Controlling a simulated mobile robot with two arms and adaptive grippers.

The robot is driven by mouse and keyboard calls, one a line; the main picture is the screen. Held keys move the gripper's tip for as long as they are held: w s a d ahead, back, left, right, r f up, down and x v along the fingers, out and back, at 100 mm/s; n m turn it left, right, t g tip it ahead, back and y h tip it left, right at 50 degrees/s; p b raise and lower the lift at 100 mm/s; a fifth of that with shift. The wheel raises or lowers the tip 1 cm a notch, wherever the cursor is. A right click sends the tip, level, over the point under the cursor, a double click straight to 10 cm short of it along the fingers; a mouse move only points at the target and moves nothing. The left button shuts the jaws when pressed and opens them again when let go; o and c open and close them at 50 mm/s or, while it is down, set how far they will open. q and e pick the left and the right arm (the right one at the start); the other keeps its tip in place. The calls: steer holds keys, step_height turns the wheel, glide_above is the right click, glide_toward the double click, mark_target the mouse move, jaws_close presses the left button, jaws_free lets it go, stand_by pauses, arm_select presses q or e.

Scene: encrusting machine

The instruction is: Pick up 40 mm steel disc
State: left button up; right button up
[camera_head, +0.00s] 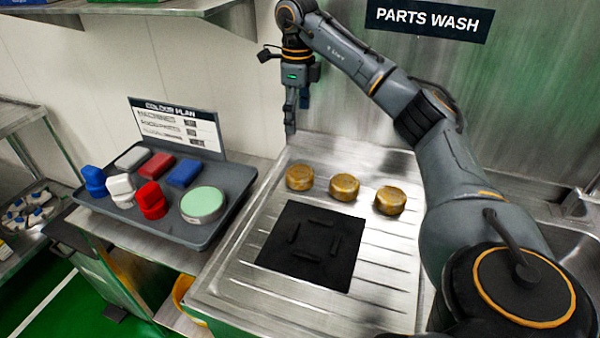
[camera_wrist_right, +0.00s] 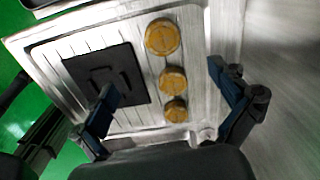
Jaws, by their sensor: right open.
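Three gold-coloured discs stand in a row on the steel drainboard: left disc (camera_head: 299,177), middle disc (camera_head: 344,187) and right disc (camera_head: 390,200). The row also shows in the right wrist view (camera_wrist_right: 173,80). None looks plain steel, and I cannot tell which is 40 mm. My right gripper (camera_head: 290,118) hangs above the back left of the drainboard, behind and above the left disc, touching none. Its fingers are spread and empty in the right wrist view (camera_wrist_right: 165,95), with the discs seen between and beyond them. My left gripper is out of view.
A black mat (camera_head: 284,266) with raised bars lies in front of the discs on the drainboard (camera_head: 390,300). To the left, a grey tray (camera_head: 232,190) holds coloured brushes, pads and a round metal tin with a green top (camera_head: 203,204). A sign card (camera_head: 176,128) stands behind it.

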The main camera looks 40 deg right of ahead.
step_height(320, 180, down, 3)
steer(key=b, duration=0.2)
glide_above(300, 172)
step_height(300, 172, down, 9)
steer(key=shift+w+a+r+p, duration=0.1)
steer(key=shift+w+a+p, duration=0.05)
steer(key=shift+p, duration=0.2)
steer(key=f+p, duration=0.1)
steer(key=f, duration=0.3)
steer(key=shift+d+f, duration=0.15)
steer(key=shift+d, duration=0.05)
steer(key=shift+f, duration=0.55)
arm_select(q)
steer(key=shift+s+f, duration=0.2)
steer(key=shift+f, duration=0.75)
arm_select(e)
steer(key=c, duration=1.6)
steer(key=shift+r, duration=0.1)
